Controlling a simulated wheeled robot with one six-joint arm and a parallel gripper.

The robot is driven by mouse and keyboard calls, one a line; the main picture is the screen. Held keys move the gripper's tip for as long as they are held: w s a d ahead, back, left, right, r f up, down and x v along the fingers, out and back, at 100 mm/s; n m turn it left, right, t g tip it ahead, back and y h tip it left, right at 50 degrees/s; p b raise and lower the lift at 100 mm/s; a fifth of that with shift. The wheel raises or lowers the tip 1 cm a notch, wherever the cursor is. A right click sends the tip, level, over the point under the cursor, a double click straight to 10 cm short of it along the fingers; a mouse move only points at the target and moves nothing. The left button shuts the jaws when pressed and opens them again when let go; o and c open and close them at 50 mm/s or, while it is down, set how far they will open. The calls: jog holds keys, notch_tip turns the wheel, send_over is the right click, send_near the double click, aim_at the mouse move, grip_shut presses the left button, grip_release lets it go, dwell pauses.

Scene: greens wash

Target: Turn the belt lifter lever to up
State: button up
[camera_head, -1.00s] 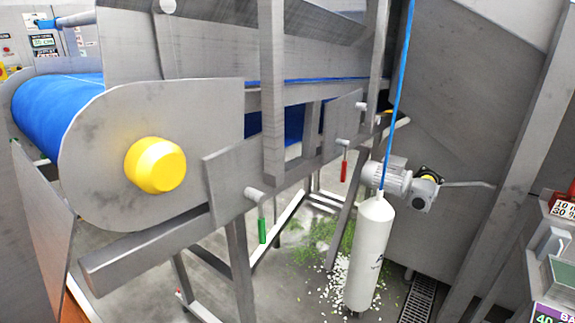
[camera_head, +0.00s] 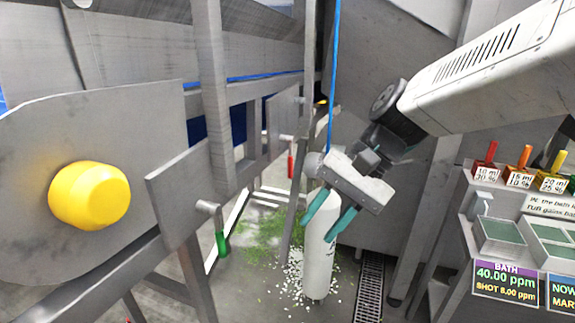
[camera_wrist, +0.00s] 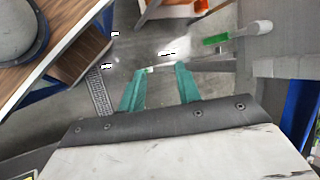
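A lever with a green handle (camera_head: 222,244) hangs down from a pivot on the conveyor frame, left of centre. A second lever with a red handle (camera_head: 291,164) also hangs down, farther along the frame. No readable label shows which is the belt lifter lever. My gripper (camera_head: 316,231) is open and empty, right of both handles in the picture and in front of the white hanging cylinder. In the wrist view a green handle on a pale rod (camera_wrist: 215,40) lies ahead and right of my open gripper (camera_wrist: 162,70), apart from the fingers.
The white cylinder (camera_head: 319,270) hangs on a blue hose behind my fingers. A yellow roller cap (camera_head: 90,195) juts out at the left. A dosing console (camera_head: 482,235) stands at the right. Green scraps (camera_head: 262,232) and a drain grate (camera_head: 369,290) are on the floor.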

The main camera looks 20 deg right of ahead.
jog(key=w+a+m+t+y, duration=0.15)
jog(key=w+m+y, duration=0.25)
jog(key=w, duration=0.5)
jog(key=m+t, duration=1.3)
jog(key=m, duration=0.4)
send_near(290, 165)
jog(key=w+a, duration=0.1)
jog(key=w, duration=0.2)
jog(key=shift+g+y, duration=0.25)
jog(key=shift+y, duration=0.15)
jog(key=x, duration=0.7)
jog(key=shift+w+a+f, duration=0.15)
jog(key=shift+f, duration=0.05)
jog(key=shift+c, duration=0.2)
grip_shut()
